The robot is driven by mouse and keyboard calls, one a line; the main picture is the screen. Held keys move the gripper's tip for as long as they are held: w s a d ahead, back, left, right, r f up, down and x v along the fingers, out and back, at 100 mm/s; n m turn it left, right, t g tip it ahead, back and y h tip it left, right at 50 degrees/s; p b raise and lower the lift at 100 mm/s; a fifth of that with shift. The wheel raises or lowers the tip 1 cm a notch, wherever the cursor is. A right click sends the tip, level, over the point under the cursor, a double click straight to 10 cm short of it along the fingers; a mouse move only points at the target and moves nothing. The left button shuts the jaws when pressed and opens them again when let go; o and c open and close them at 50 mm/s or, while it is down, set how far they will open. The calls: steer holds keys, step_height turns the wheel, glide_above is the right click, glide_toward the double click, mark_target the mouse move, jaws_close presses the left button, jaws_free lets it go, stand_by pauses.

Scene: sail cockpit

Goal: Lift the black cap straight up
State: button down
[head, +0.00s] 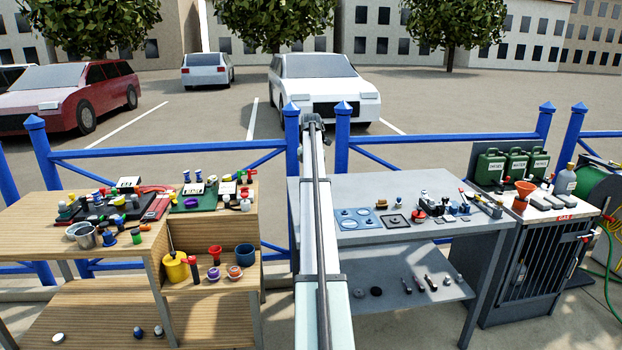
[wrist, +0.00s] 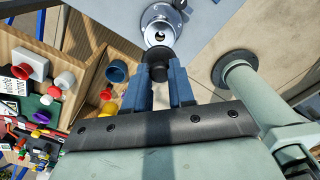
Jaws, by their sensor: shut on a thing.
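In the wrist view my gripper (wrist: 158,80) is shut on the black cap (wrist: 157,56), with one blue-grey finger on each side of it. Just beyond the cap is a round silver metal fitting (wrist: 157,34) with a flange, on a grey surface. The cap overlaps the near edge of the fitting in this view; I cannot tell whether they touch. In the head view my arm runs up the middle, and I cannot make out the gripper or cap there.
A wooden bench (head: 213,212) with many small coloured parts stands left of my arm. A grey table (head: 400,183) with fittings stands right, beside a cabinet (head: 520,265) with green cans (head: 516,162). A blue fence (head: 440,143) runs behind.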

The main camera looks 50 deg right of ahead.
steer(key=shift+r, duration=0.15)
steer(key=shift+r, duration=0.85)
